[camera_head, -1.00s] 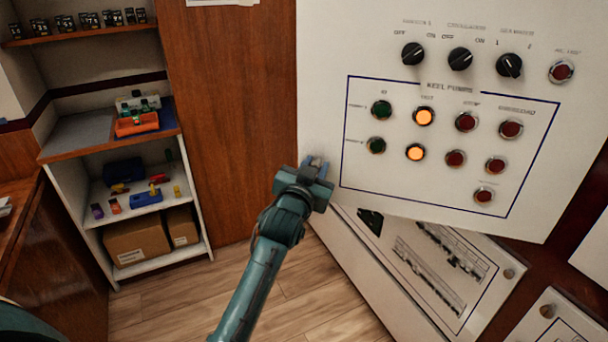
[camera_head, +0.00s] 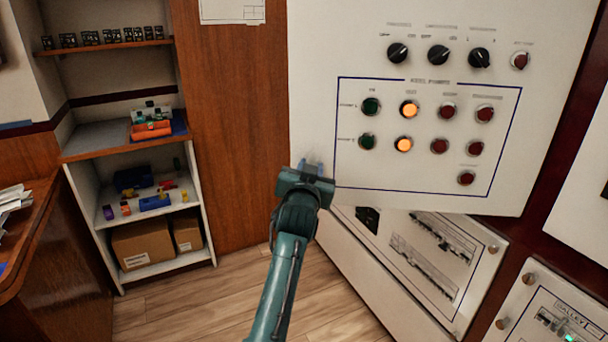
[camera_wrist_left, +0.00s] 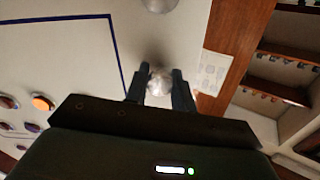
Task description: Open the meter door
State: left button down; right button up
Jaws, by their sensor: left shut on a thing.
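My left gripper (camera_head: 312,170) is at the door's lower left edge. In the left wrist view its two fingers are closed on a round metal knob (camera_wrist_left: 158,82) on the white face (camera_wrist_left: 70,62). In the head view the gripper hides the knob. My right gripper is not in view.
A lower white panel (camera_head: 425,247) with breaker rows sits below the door, and another panel (camera_head: 540,325) at the lower right. Shelves (camera_head: 160,225) with boxes and small items stand at the left. A wooden counter (camera_head: 45,225) is at the far left. Wooden floor (camera_head: 225,300) is clear.

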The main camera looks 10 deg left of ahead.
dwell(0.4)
pick_arm(q)
jog(key=c, duration=1.2)
grip_release()
jog(key=shift+o, duration=0.2)
jog(key=shift+s, duration=0.15)
